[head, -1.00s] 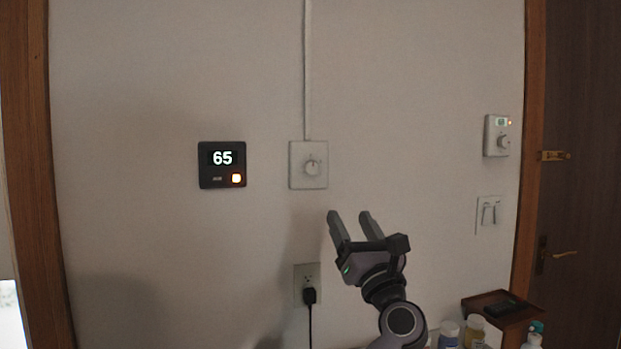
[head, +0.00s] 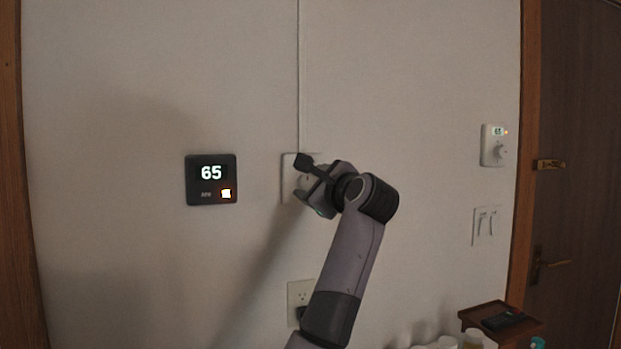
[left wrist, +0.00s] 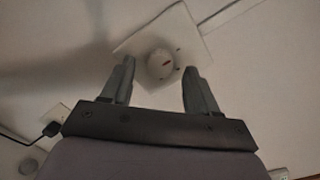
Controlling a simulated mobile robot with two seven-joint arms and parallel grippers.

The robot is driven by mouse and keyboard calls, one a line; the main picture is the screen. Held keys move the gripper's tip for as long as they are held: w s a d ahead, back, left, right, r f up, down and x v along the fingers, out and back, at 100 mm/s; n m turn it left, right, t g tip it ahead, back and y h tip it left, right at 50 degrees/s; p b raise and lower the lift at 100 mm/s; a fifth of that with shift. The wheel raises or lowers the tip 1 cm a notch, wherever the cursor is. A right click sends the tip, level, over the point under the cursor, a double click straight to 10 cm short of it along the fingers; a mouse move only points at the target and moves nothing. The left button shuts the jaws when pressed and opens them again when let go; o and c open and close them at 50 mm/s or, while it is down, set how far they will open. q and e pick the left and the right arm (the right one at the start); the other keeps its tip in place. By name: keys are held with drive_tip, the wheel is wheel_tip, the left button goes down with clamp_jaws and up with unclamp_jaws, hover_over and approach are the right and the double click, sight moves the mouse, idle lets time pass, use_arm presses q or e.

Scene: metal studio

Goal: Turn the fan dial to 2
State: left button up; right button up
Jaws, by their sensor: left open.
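A white wall plate (head: 289,176) with a round dial is on the wall in the head view, mostly covered by my left gripper (head: 314,187). The open fingers of my left gripper in the left wrist view (left wrist: 158,72) are on either side of the dial. I cannot tell whether they touch it. My right gripper is not in view.
A black display (head: 211,179) reading 65 is left of the plate. A second white control (head: 494,146) with a knob and switches (head: 486,226) are at the right. An outlet (head: 298,293) with a plug is below. Bottles and a wooden tray (head: 496,324) stand at lower right.

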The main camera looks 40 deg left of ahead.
use_arm(q)
drive_tip(key=shift+x, duration=0.85)
drive_tip(key=c, duration=1)
drive_tip(key=shift+c, duration=0.2)
drive_tip(key=shift+f+m, duration=0.1)
drive_tip(key=shift+m, duration=0.3)
drive_tip(key=shift+w+m, duration=0.1)
drive_tip(key=shift+m, duration=0.9)
drive_tip(key=m, duration=0.3)
drive_tip(key=shift+m, duration=0.4)
drive_tip(key=m+t, duration=0.1)
drive_tip(key=m, duration=0.5)
drive_tip(key=shift+f, duration=0.1)
drive_tip(key=shift+m, duration=0.3)
